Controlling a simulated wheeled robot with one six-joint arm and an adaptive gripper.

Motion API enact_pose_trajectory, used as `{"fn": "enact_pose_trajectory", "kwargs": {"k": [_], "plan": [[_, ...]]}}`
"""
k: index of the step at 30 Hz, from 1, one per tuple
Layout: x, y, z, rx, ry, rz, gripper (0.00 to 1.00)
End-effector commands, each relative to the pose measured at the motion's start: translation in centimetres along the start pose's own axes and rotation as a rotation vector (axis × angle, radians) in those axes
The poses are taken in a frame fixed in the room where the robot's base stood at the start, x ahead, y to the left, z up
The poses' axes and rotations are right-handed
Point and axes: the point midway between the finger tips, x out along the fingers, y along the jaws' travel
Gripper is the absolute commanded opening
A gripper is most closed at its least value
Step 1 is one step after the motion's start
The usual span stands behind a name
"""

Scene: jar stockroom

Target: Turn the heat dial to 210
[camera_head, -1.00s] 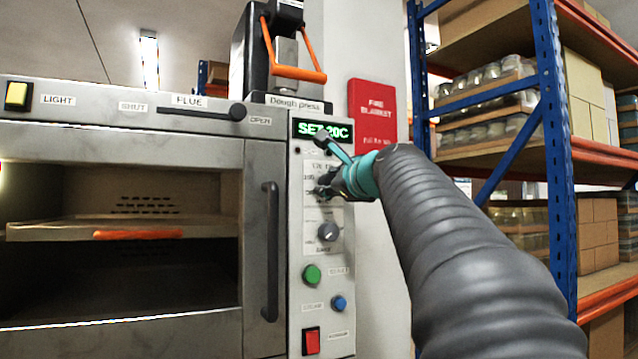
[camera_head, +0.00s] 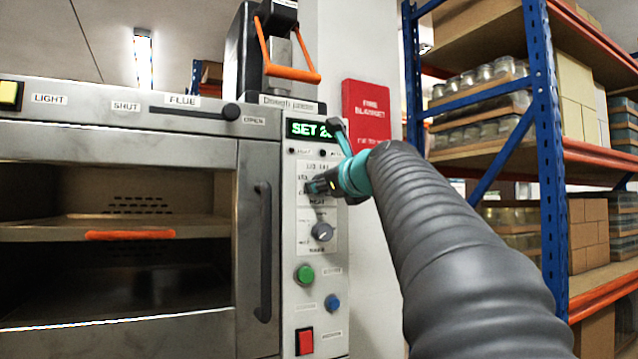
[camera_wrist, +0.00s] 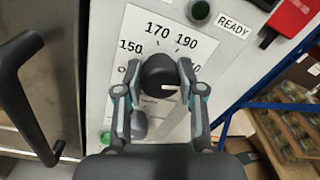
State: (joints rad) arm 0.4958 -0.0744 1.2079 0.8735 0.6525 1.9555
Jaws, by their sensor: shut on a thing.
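The heat dial (camera_wrist: 158,76) is a round black knob with a white mark pointing to the right in the wrist view. Its scale plate (camera_wrist: 185,60) shows 150, 170 and 190; 210 cannot be made out. My gripper (camera_wrist: 160,84) is shut on the dial, one finger on each side of it. In the head view my gripper (camera_head: 318,187) is at the panel and hides the dial. The green display (camera_head: 307,130) reads "SET 2" and something more; my arm covers the rest.
Below the dial are a second grey knob (camera_head: 322,232), a green button (camera_head: 305,274), a blue button (camera_head: 333,302) and a red switch (camera_head: 304,341). The oven door handle (camera_head: 264,250) stands out left of the panel. A blue-posted shelf rack (camera_head: 545,150) is at right.

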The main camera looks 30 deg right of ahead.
Motion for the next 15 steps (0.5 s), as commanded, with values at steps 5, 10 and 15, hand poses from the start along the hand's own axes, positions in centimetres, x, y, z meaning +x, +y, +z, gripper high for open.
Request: {"fn": "enact_pose_trajectory", "kwargs": {"k": [5,10,15], "plan": [[0.01,0.03,0.03,0.0,-0.001,0.001,0.04],[0.01,0.02,0.03,-0.001,-0.001,0.001,0.58],[0.01,0.01,0.02,-0.001,0.0,0.0,0.64]]}}
